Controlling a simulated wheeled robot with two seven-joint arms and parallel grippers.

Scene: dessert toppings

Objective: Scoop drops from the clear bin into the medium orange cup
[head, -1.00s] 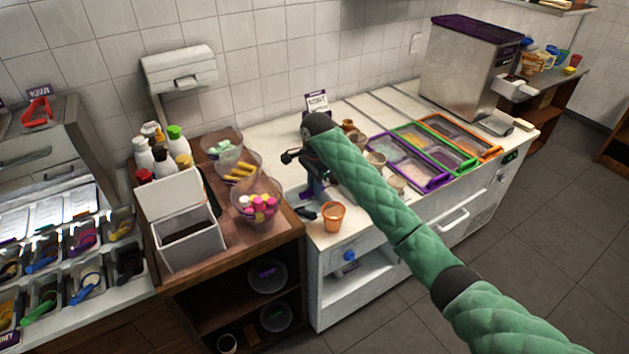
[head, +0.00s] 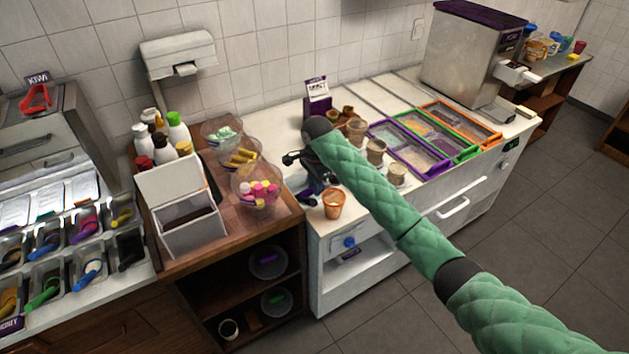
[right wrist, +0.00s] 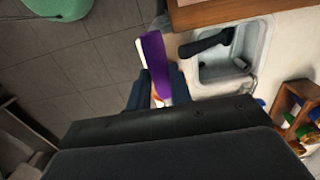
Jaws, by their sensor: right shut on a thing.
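An orange cup (head: 333,204) stands upright near the counter's front edge, just right of the gripper. A pale clear-looking bin (right wrist: 233,72) shows right of the fingers in the wrist view, with a black-handled scoop (right wrist: 207,43) in it. Drops are not discernible.
Tan cups (head: 376,150) stand behind my arm, with purple, green and orange framed trays (head: 430,170) to their right. A purple sign (head: 318,90) stands at the back. Bowls of colourful toppings (head: 257,190) and a white box (head: 183,245) crowd the wooden counter at left.

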